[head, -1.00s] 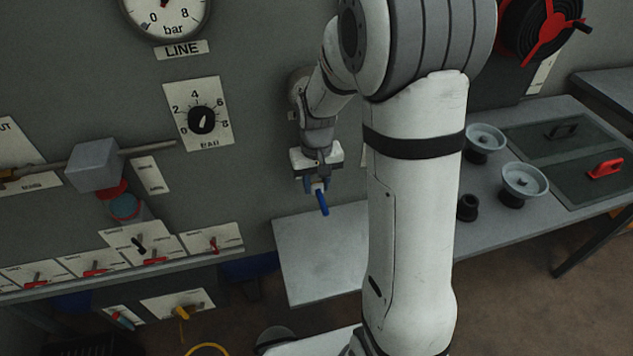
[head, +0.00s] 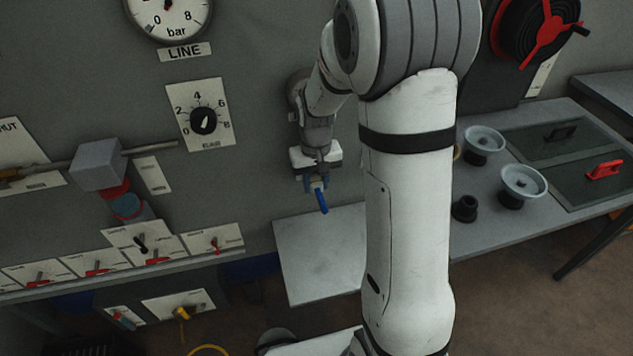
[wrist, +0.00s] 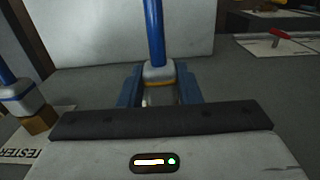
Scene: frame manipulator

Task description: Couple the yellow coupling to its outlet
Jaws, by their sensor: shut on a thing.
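My gripper (head: 317,183) is near the grey wall panel, above the light bench. In the wrist view, its blue jaws (wrist: 160,88) are shut on a grey coupling with a yellow-orange band (wrist: 159,72). A blue hose (wrist: 154,30) runs from this coupling, and a short blue piece of it shows below my gripper in the head view (head: 321,200). The coupling's far end is hidden by the gripper body. I cannot tell which outlet is its own. A yellow fitting (head: 182,312) sits on a low plate at the lower left of the head view, with a yellow hose near it.
A second grey fitting with a blue band (wrist: 22,97) stands on a brass hex at left in the wrist view, by a TESTER label (wrist: 20,154). Several switch plates and a grey valve block (head: 98,164) are on the panel. The light bench (head: 325,255) below is clear.

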